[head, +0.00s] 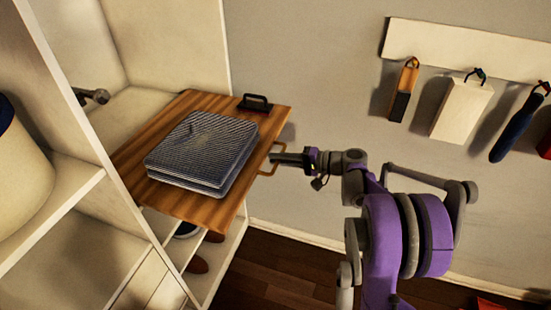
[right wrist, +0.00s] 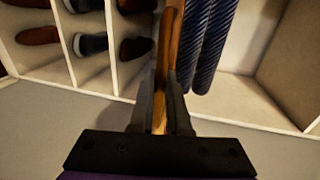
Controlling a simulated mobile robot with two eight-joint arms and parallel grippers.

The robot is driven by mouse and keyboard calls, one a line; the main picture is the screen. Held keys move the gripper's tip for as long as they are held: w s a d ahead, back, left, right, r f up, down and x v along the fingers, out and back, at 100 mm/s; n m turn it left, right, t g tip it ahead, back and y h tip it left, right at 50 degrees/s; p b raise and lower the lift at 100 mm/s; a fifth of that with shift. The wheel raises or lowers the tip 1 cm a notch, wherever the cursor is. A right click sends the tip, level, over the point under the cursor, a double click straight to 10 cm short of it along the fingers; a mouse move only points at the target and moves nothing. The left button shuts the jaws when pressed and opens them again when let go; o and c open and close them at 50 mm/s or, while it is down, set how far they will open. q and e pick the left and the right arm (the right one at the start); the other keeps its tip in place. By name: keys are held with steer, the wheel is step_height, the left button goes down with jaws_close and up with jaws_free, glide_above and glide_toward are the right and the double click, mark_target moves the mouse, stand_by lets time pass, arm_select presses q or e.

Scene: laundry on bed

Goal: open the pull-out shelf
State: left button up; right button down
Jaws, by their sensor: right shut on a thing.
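The pull-out shelf (head: 232,203) is a brown wooden board that sticks well out of the white cabinet. A folded blue striped cloth stack (head: 200,150) lies on it. A brass loop handle (head: 281,146) is on its front edge. My right gripper (head: 273,160) is at this handle, with its arm coming from the right. In the right wrist view my fingers (right wrist: 163,105) are shut on the handle (right wrist: 159,120), and the shelf shows edge-on (right wrist: 171,35). My left gripper is in neither view.
The white cabinet (head: 75,215) stands at the left, with shoes (head: 186,229) in cubbies below the shelf. A dark bracket-like piece (head: 255,103) stands at the shelf's far corner. A wall rack (head: 460,48) with hanging items is at upper right. The dark wooden floor (head: 275,268) before the shelf is clear.

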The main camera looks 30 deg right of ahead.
steer(key=c, duration=0.9)
jaws_free()
steer(key=shift+d, duration=0.1)
steer(key=v, duration=1)
steer(key=shift+s, duration=0.3)
steer(key=shift+d, duration=0.15)
